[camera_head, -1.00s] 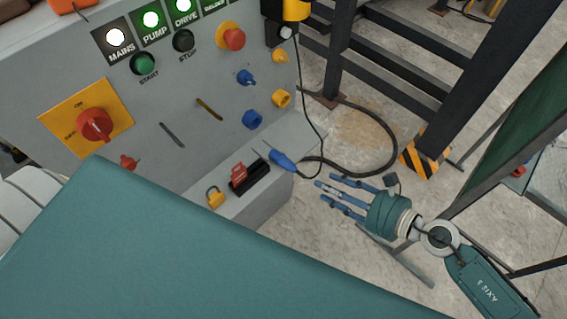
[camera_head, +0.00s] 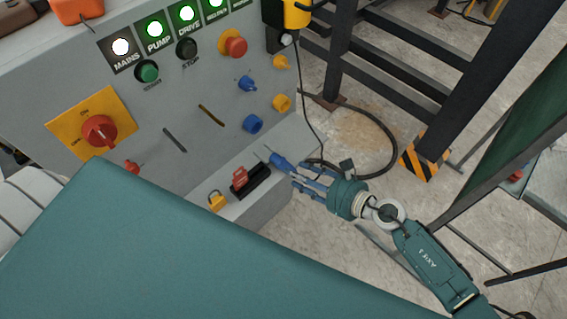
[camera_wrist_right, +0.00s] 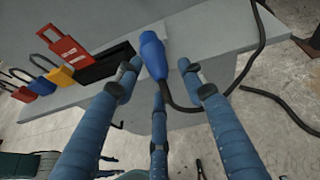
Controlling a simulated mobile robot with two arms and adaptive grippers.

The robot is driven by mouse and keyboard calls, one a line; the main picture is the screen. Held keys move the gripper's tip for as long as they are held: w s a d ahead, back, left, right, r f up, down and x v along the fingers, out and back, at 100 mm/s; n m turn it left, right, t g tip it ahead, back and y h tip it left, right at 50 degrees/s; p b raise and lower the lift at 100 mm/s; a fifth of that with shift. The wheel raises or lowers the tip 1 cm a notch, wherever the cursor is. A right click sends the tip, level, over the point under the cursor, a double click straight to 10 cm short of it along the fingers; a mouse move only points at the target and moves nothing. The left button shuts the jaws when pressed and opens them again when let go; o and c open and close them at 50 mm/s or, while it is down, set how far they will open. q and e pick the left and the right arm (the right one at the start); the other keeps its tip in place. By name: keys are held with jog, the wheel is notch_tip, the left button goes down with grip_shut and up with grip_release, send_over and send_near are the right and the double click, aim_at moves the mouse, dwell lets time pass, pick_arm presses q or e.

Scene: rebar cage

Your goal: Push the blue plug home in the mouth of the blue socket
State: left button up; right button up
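The blue plug (camera_head: 281,162) lies on the grey ledge of the control panel, with a dark cable trailing from it. In the right wrist view the plug (camera_wrist_right: 153,54) lies between the spread fingertips. My right gripper (camera_head: 297,175) is at the plug's cable end, its fingers open on either side; in the wrist view the gripper (camera_wrist_right: 160,82) shows gaps beside the plug. The blue socket (camera_head: 253,124) is on the panel face, above and left of the plug. My left gripper is not in view.
A black holder with a red tag (camera_head: 240,177) and a yellow padlock (camera_head: 217,200) are on the ledge left of the plug. A yellow socket (camera_head: 282,102) and another blue fitting (camera_head: 247,83) are near the blue socket. Dark steel frames (camera_head: 345,60) stand behind.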

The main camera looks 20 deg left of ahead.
jog(key=c, duration=0.9)
grip_shut()
jog(key=shift+s, duration=0.1)
